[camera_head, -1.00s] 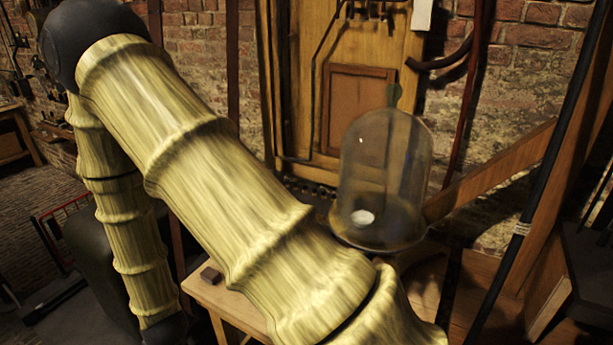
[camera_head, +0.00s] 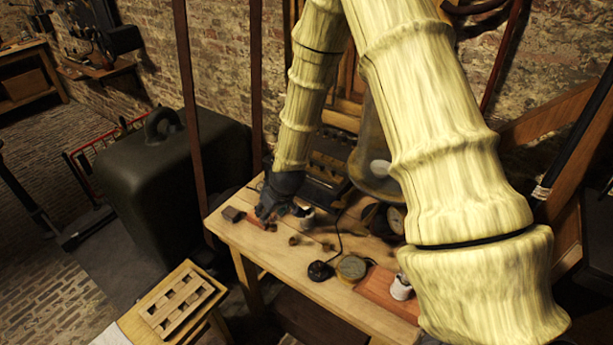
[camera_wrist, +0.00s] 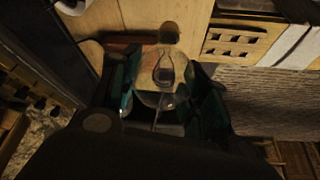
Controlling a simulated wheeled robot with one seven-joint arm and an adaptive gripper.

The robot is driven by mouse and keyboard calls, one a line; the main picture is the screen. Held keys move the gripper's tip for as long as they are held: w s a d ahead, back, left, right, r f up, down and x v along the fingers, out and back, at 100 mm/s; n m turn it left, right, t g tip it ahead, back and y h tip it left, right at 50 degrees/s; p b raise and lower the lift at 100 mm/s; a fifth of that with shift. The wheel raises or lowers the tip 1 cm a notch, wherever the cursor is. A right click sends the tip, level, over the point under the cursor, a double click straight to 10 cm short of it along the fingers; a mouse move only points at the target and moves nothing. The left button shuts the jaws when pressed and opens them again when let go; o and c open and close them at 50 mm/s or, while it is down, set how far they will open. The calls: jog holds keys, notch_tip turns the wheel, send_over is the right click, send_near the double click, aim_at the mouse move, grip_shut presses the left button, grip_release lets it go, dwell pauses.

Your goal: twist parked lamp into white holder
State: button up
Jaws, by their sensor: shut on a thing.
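My gripper (camera_head: 272,205) is low over the left part of the wooden bench in the head view. In the wrist view its dark green-lit fingers (camera_wrist: 170,105) are shut around a clear glass lamp (camera_wrist: 165,75), whose inner loop shows. The lamp's base and any contact beneath it are hidden by the gripper. A small white cylinder (camera_head: 308,219) stands just right of my gripper, and another white cylinder (camera_head: 401,287) stands on a reddish board at the bench's right. I cannot tell which is the white holder. A white rim (camera_wrist: 70,6) shows at the wrist view's top edge.
The bench (camera_head: 300,268) carries a dark coil (camera_head: 320,271), a round disc (camera_head: 351,268), a dark block (camera_head: 233,214) and a glass bell jar (camera_head: 366,150) behind. A slotted wooden rack (camera_head: 180,305) sits lower at front left. The bench's front left is fairly clear.

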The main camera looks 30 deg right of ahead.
jog(key=w+d+r+n+p, duration=0.1)
jog(key=w+d+r+p, duration=0.15)
jog(key=d, duration=1.05)
jog(key=shift+w+d+f+b, duration=0.1)
jog(key=shift+d+f+b, duration=0.05)
jog(key=shift+f+b, duration=0.85)
jog(key=shift+d+f+b, duration=0.15)
jog(key=shift+f+b, duration=0.7)
jog(key=shift+f, duration=0.25)
jog(key=shift+s, duration=0.2)
jog(key=shift+f+b, duration=0.65)
jog(key=shift+f, duration=0.55)
jog(key=m+h, duration=0.1)
jog(key=m, duration=0.2)
jog(key=shift+d+p, duration=0.1)
jog(key=shift+p, duration=0.2)
jog(key=shift+d+m+g+h, duration=0.15)
jog(key=shift+m+h, duration=0.25)
jog(key=shift+m, duration=0.45)
jog(key=shift+d+m+g+h, duration=0.15)
jog(key=shift+m+h, duration=0.25)
jog(key=shift+m, duration=0.45)
